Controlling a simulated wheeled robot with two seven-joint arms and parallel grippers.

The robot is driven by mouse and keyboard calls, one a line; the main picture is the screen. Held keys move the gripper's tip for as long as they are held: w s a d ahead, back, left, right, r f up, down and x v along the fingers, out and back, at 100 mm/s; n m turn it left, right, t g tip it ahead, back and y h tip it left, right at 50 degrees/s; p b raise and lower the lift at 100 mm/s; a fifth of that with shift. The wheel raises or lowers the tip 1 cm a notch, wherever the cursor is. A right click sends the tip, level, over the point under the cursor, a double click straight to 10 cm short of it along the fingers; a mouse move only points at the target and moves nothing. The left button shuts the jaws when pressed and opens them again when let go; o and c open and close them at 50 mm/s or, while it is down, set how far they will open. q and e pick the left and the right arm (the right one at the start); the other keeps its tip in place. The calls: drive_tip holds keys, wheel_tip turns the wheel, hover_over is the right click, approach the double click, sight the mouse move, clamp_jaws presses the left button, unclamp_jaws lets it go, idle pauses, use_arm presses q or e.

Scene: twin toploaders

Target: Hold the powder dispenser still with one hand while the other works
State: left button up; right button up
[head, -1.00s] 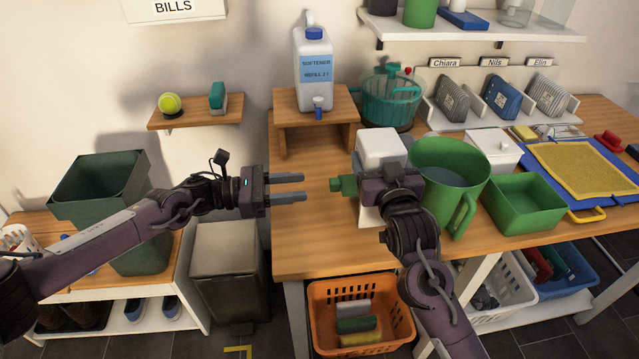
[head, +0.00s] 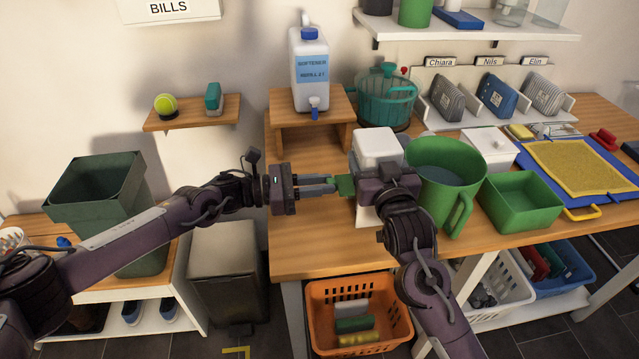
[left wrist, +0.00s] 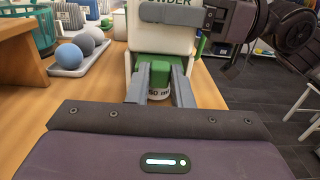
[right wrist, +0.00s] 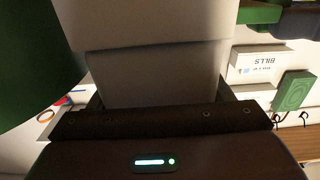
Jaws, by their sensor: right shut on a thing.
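The powder dispenser is a white box (head: 378,146) with a green part (head: 345,186) on its left side, standing on the wooden table. In the left wrist view its front (left wrist: 160,36) ends in "WDER", above the green part (left wrist: 160,76) and a white band with partly hidden lettering. My left gripper (head: 334,185) is open, with one finger on each side of the green part; I cannot tell whether they touch it. My right gripper (head: 370,188) is shut on the dispenser's white body, which fills the middle of the right wrist view (right wrist: 150,75). Its fingers are mostly hidden.
A green jug (head: 446,172) stands close to the dispenser's right, then a green tub (head: 522,200). A softener bottle (head: 310,75) stands on a wooden riser (head: 290,108) behind. The wooden tabletop (head: 300,235) is clear front left. An orange basket (head: 357,320) sits below.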

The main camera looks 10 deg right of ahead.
sight(336, 180)
use_arm(q)
clamp_jaws()
drive_tip(key=d, duration=0.3)
drive_tip(key=shift+w+d, duration=0.1)
drive_tip(key=shift+d, duration=0.15)
drive_tip(key=o, duration=0.7)
unclamp_jaws()
drive_tip(key=shift+a, duration=0.1)
drive_tip(key=a, duration=1.2)
drive_tip(key=shift+s, duration=0.25)
drive_tip(key=shift+s+a, duration=0.1)
drive_tip(key=shift+a, duration=3.9)
